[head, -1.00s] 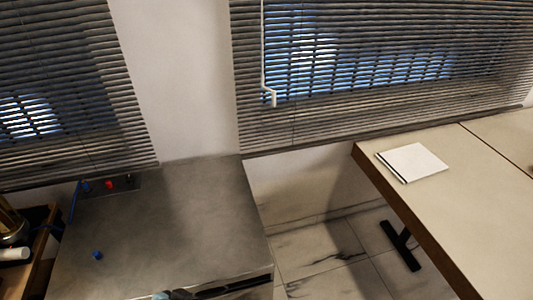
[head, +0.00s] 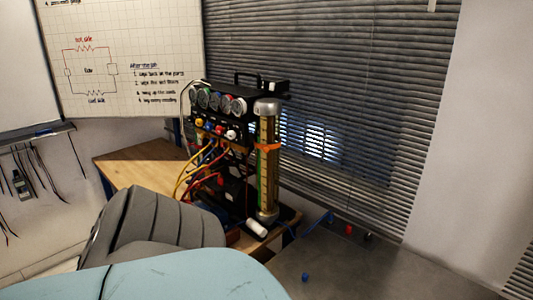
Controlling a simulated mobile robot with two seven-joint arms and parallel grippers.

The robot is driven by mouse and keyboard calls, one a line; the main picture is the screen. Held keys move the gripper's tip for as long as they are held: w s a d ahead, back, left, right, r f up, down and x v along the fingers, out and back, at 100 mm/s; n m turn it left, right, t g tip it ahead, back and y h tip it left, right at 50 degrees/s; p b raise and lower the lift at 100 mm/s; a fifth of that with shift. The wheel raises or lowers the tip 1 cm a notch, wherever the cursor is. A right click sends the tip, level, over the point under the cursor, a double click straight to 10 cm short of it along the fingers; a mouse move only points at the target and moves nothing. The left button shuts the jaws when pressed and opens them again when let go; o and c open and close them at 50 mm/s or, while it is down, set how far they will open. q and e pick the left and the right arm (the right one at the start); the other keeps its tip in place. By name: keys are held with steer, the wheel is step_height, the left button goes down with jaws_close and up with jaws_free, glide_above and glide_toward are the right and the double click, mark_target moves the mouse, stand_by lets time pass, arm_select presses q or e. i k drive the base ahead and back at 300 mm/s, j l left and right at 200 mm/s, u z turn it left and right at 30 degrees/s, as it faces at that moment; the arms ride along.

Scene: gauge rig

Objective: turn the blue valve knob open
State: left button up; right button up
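The gauge rig (head: 238,150) stands on a wooden bench in the middle of the head view, with round gauges along its top. A row of small coloured knobs sits below the gauges; one looks blue (head: 209,126), between a yellow knob (head: 199,123) and a red knob (head: 220,129). They are too small to tell how the blue one is turned. A white knob (head: 231,134) ends the row. A tall clear column (head: 267,165) with an orange band stands on the rig's right. Neither gripper is in view.
A dark grey ribbed shape (head: 160,228) and a pale teal surface (head: 180,275) fill the near left, in front of the wooden bench (head: 135,168). A grey tabletop (head: 365,275) at the right holds a small blue piece (head: 305,277). Yellow and red hoses hang before the rig.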

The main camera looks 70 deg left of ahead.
mark_target(209, 125)
steer(key=u, duration=2.55)
